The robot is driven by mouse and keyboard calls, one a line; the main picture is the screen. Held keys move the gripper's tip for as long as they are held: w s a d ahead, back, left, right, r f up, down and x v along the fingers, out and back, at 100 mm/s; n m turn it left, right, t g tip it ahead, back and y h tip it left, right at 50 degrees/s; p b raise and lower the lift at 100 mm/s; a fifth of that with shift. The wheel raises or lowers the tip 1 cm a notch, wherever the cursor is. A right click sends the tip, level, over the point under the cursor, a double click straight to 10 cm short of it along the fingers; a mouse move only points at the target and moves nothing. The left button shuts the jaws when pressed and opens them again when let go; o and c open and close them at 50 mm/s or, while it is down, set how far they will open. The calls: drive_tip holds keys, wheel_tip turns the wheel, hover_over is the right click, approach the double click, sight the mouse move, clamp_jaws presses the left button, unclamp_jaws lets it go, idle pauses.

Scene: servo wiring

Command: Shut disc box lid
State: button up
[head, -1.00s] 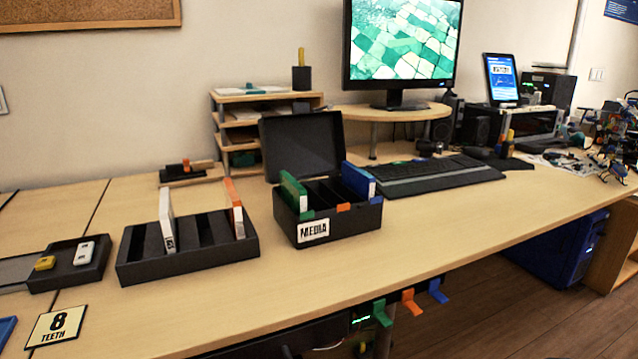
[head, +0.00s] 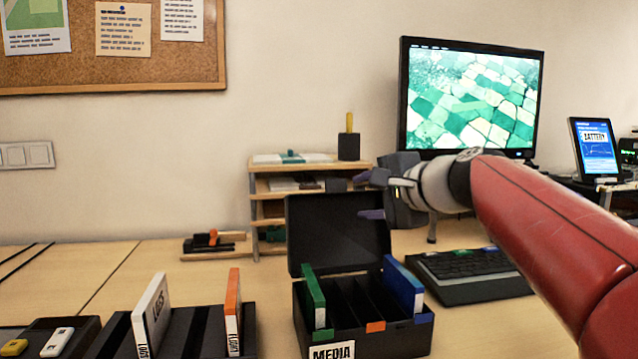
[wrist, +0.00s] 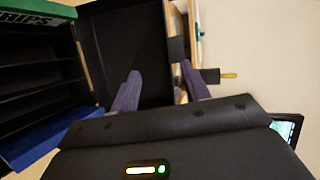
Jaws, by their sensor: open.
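The disc box (head: 372,343) is a black box labelled MEDIA on the desk. Its black lid (head: 338,228) stands raised at the back, tilted slightly backward. A green case (head: 313,298) and a blue case (head: 403,286) stand in its slots. My gripper (head: 367,196) is open and empty, in front of the upper right part of the lid in the head view. In the wrist view, the lid (wrist: 125,50) lies beyond the purple fingers (wrist: 160,92), and the box interior (wrist: 38,75) shows at the left. I cannot tell whether a finger touches the lid.
A wooden shelf (head: 268,187) stands behind the lid, with a dark holder (head: 348,147) on top. A keyboard (head: 475,278) lies right of the box. A black rack with a white case (head: 152,315) and an orange case (head: 233,312) stands left.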

sight(338, 185)
drive_tip(key=shift+y, duration=0.3)
drive_tip(key=w+a, duration=0.1)
drive_tip(key=w, duration=0.1)
drive_tip(key=w+a, duration=0.2)
drive_tip(key=w+a+p, duration=0.1)
drive_tip(key=w+a, duration=0.1)
drive_tip(key=shift+w+r, duration=0.2)
drive_tip(key=shift+w, duration=0.2)
drive_tip(key=shift+w+a+f, duration=0.2)
drive_tip(key=shift+w+a, duration=0.25)
clamp_jaws()
